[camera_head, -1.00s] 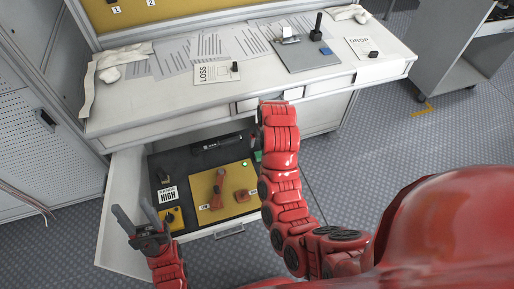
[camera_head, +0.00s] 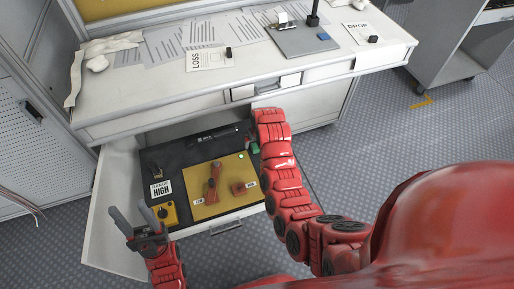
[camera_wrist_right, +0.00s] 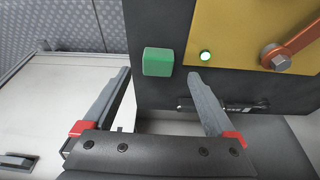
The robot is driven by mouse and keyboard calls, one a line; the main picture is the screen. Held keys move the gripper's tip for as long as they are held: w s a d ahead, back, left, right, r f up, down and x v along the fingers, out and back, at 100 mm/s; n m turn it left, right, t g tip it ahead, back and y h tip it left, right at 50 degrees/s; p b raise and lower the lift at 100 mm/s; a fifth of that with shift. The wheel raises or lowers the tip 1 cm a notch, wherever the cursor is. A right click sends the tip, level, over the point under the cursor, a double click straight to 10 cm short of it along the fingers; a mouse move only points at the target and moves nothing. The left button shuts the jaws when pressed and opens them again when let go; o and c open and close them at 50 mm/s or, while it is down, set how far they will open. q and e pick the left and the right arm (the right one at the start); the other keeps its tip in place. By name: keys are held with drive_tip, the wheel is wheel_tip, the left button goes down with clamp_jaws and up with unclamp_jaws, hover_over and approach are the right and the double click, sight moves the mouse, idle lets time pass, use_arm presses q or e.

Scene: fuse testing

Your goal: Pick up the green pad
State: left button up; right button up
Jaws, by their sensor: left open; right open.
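The green pad (camera_wrist_right: 158,62) is a small green block on the dark panel in the open drawer. In the right wrist view it sits just beyond and between the open fingertips of my right gripper (camera_wrist_right: 159,74), with nothing held. In the head view only a bit of the green pad (camera_head: 255,147) shows beside my right arm, which hides the right gripper. My left gripper (camera_head: 139,222) is open and empty over the drawer's left front side.
The drawer holds a yellow plate (camera_head: 213,188) with an orange-red lever and a lit green lamp (camera_wrist_right: 206,56), a "HIGH" label (camera_head: 161,190) and a yellow switch box (camera_head: 167,213). The desk (camera_head: 160,95) above bears papers and a grey board (camera_head: 303,41).

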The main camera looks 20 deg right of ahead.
sight(257, 146)
drive_tip(key=x, duration=0.4)
drive_tip(key=shift+d, duration=0.15)
drive_tip(key=shift+r, duration=0.15)
drive_tip(key=c, duration=1.4)
drive_tip(key=shift+r, duration=0.15)
drive_tip(key=shift+r, duration=0.3)
wheel_tip(257, 146, up, 3)
drive_tip(key=shift+w+r, duration=0.1)
drive_tip(key=s+a, duration=0.2)
drive_tip(key=s, duration=0.3)
drive_tip(key=s+a+p, duration=0.1)
drive_tip(key=s+a, duration=0.1)
drive_tip(key=s, duration=0.2)
drive_tip(key=s+a+r, duration=0.1)
drive_tip(key=s+a, duration=0.1)
drive_tip(key=s, duration=0.3)
drive_tip(key=shift+s+a, duration=0.35)
